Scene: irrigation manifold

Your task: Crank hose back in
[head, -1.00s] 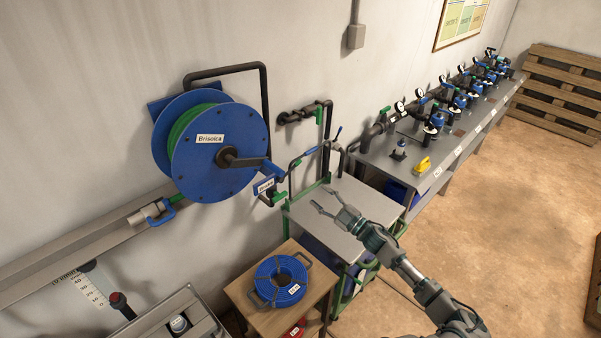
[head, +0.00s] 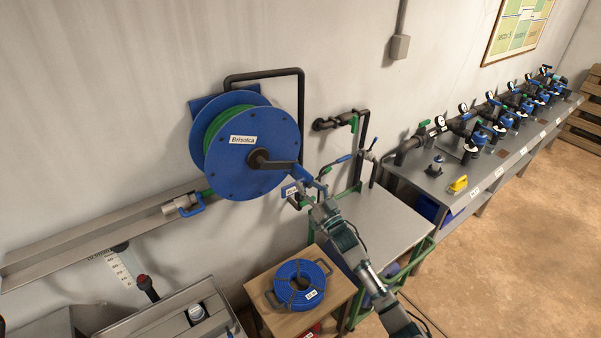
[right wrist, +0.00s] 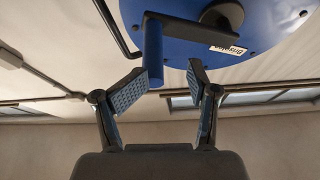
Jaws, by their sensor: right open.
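The blue hose reel (head: 243,165) with the "Brisolca" label is on the wall, with green hose (head: 208,128) wound between its discs. A dark crank arm (head: 275,162) runs right from its hub to a blue crank handle (head: 302,174). My right gripper (head: 312,188) is open at the handle's lower end. A grey hose fitting with a blue lever (head: 185,205) is below left of the reel. My left gripper is not in view.
A blue hose coil (head: 300,283) lies on a wooden stand below. Grey troughs line the lower left.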

